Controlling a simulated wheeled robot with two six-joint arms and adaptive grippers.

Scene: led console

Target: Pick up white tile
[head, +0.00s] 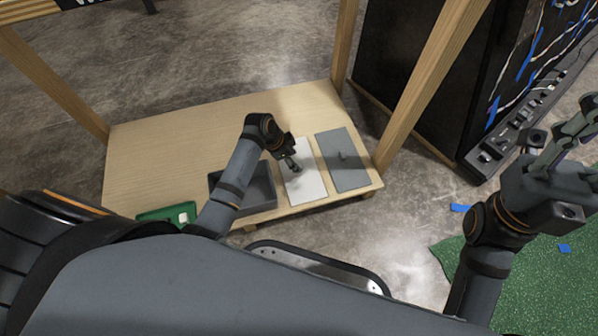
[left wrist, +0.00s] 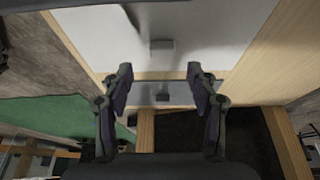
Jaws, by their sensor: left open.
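The white tile (head: 308,188) lies flat on the wooden shelf, between a dark grey bin and a grey tile. My left gripper (head: 291,163) is over the white tile and hides part of it. In the left wrist view the white tile (left wrist: 100,40) fills the upper part, with a small grey block-shaped handle (left wrist: 161,47) on it. My left gripper (left wrist: 162,75) is open and empty, and the handle shows beyond its fingertips. My right gripper (head: 568,140) is raised at the right edge, away from the shelf; its fingers are partly cut off.
The grey tile (head: 344,172) with a small knob lies right of the white tile. The dark grey bin (head: 263,189) stands to its left. A green tray (head: 152,216) holding a white piece is at the front left. Wooden posts (head: 410,90) rise at the shelf corners. The shelf's back left is clear.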

